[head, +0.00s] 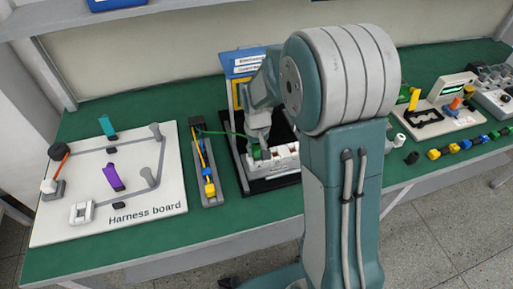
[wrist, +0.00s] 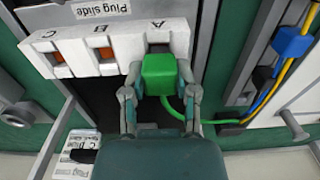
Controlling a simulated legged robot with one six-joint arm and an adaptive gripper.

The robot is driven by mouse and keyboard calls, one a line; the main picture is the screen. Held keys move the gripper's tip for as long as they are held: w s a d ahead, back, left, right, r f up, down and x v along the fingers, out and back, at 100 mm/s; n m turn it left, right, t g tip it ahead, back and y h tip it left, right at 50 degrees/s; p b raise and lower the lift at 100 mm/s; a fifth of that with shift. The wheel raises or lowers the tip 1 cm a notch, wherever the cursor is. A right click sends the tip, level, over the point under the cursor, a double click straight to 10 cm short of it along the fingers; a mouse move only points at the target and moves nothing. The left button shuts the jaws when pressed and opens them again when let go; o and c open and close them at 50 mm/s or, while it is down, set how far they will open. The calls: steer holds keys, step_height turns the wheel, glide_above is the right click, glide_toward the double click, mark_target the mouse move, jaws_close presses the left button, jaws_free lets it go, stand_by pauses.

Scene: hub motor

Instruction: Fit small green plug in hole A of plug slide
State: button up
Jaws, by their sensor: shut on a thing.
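The white plug slide (wrist: 97,45) crosses the top of the wrist view, with holes marked C, B and A from left to right. It also shows in the head view (head: 285,160). My gripper (wrist: 160,88) is shut on the small green plug (wrist: 160,72), one finger on each side. The plug is right in front of hole A (wrist: 158,47), whose dark upper part shows just above it. The plug covers the rest, and I cannot tell whether its tip is inside. A green cable (wrist: 191,88) runs from the plug to the right.
Right of the slide in the wrist view is a blue clip (wrist: 292,42) on blue and yellow cables. The harness board (head: 70,205) lies at the left of the green bench, and other fixtures stand at the right.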

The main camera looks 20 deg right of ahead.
steer(key=shift+f, duration=0.35)
steer(key=o, duration=1.1)
step_height(320, 180, up, 12)
steer(key=shift+f, duration=0.1)
steer(key=s+r+t, duration=0.2)
steer(key=s+r, duration=0.1)
steer(key=s, duration=0.4)
steer(key=s+r+t, duration=0.1)
steer(key=s+r, duration=0.2)
steer(key=s, duration=0.4)
steer(key=s+r+t, duration=0.2)
steer(key=s+r, duration=0.1)
steer(key=s, duration=0.4)
steer(key=shift+r+t, duration=0.25)
steer(key=shift+t, duration=0.05)
